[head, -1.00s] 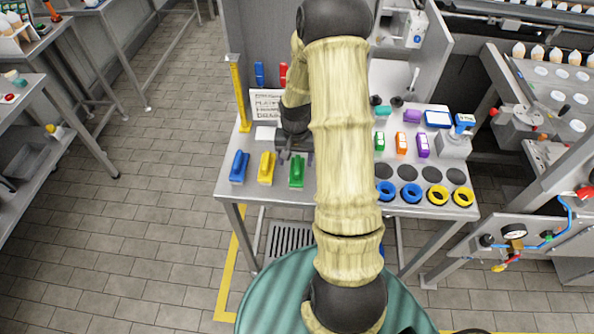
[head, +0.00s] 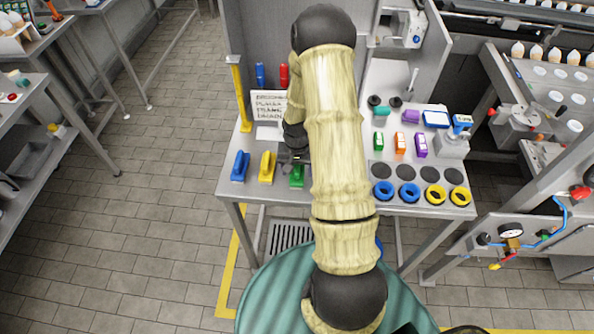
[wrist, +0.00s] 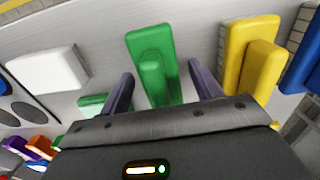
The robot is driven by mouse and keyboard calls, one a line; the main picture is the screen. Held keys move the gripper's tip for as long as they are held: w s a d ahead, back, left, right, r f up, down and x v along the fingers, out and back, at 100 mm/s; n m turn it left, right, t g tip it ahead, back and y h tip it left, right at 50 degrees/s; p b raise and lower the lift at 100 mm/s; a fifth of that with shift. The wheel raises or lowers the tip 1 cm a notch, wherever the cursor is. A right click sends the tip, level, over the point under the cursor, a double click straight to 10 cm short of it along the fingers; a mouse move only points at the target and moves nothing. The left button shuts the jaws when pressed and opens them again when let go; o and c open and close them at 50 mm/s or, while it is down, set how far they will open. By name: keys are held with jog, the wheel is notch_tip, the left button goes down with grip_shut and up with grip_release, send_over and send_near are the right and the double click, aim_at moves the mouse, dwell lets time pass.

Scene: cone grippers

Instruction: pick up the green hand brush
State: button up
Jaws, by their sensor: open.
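The green hand brush (head: 297,181) lies on the metal table near its front edge, right of a yellow brush (head: 267,168) and a blue brush (head: 240,166). My gripper (head: 294,158) is over its far part and hides some of it in the head view. In the wrist view the green brush (wrist: 150,50) shows between the two dark fingers of my open gripper (wrist: 160,71), with a gap on each side. I cannot tell how far above the table the fingertips are. The yellow brush (wrist: 249,58) is outside the right finger.
In the wrist view a white block (wrist: 47,70) lies left of the fingers. Blue rings (head: 383,190) and yellow rings (head: 434,194) sit at the table's right front. A yellow post (head: 240,95) stands at the left edge, and a lettered sign (head: 270,105) stands behind.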

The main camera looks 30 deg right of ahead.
jog(key=shift+c, duration=0.2)
jog(key=c, duration=1.1)
jog(key=shift+o, duration=0.2)
notch_tip(320, 180, up, 10)
jog(key=shift+r+b, duration=0.1)
jog(key=shift+b, duration=0.9)
